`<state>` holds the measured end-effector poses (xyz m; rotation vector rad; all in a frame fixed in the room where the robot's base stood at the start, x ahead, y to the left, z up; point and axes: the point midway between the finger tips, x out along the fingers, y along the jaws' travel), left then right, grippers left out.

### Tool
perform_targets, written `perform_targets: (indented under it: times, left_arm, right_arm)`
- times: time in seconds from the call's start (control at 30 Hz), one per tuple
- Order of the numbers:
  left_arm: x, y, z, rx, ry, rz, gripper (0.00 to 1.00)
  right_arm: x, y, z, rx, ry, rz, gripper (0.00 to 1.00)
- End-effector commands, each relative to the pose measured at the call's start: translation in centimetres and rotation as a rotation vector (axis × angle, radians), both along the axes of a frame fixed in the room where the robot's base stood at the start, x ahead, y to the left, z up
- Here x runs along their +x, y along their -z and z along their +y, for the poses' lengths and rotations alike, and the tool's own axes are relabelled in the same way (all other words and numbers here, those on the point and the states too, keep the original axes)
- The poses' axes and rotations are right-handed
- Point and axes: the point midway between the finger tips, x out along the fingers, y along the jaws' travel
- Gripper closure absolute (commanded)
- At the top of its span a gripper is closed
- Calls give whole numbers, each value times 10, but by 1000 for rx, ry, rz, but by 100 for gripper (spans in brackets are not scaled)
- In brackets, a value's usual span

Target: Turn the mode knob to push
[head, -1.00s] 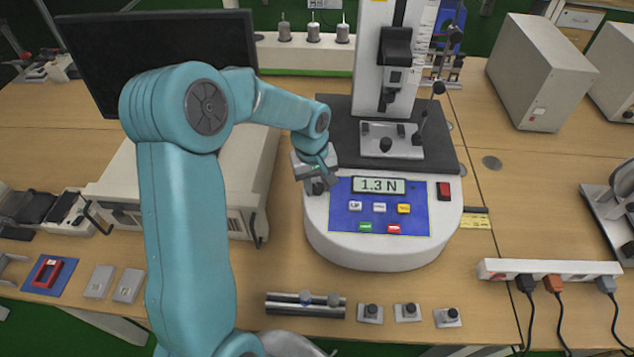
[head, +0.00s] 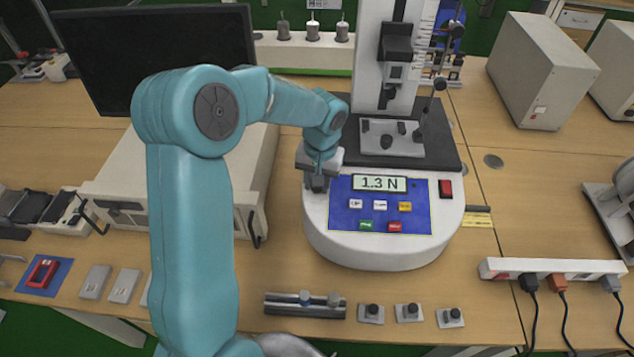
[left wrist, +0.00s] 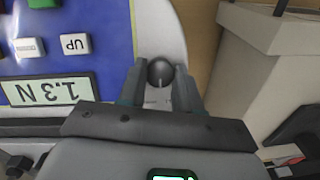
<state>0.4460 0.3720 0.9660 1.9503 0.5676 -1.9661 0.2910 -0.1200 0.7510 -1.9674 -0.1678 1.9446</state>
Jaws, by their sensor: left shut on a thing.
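The mode knob (left wrist: 160,72) is a small dark round knob on the white rim of the tester base, beside the blue panel (left wrist: 70,40). In the left wrist view it sits between the two fingers of my left gripper (left wrist: 160,80), which is shut on it. A light line on the knob points toward the gripper body; the small labels beside it are too blurred to read. In the head view my left gripper (head: 318,183) comes down at the left of the panel and hides the knob. My right gripper is not in view.
The tester base (head: 370,255) carries a display (head: 380,184) reading 1.3 N, several buttons and a red switch (head: 446,188). A beige box (head: 190,180) stands close on the left. A power strip (head: 550,268) lies at the right. The table in front is partly clear.

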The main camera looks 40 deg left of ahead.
Motion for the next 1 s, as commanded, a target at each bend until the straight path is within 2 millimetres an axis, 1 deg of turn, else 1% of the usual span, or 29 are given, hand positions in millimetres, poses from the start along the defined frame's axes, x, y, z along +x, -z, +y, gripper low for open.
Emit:
perform_targets:
  times: [0.2, 0.5, 0.7, 1.0]
  left_arm:
    - [2, 0, -1, 45, 187, 32, 97]
    - [2, -1, -2, 93, 388, 70, 97]
    - [2, -1, -2, 112, 467, 86, 97]
    - [2, -2, -2, 123, 511, 95, 97]
  right_arm:
    - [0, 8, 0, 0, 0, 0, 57]
    - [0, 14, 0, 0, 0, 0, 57]
    - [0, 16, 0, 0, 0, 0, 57]
    - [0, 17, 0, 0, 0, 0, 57]
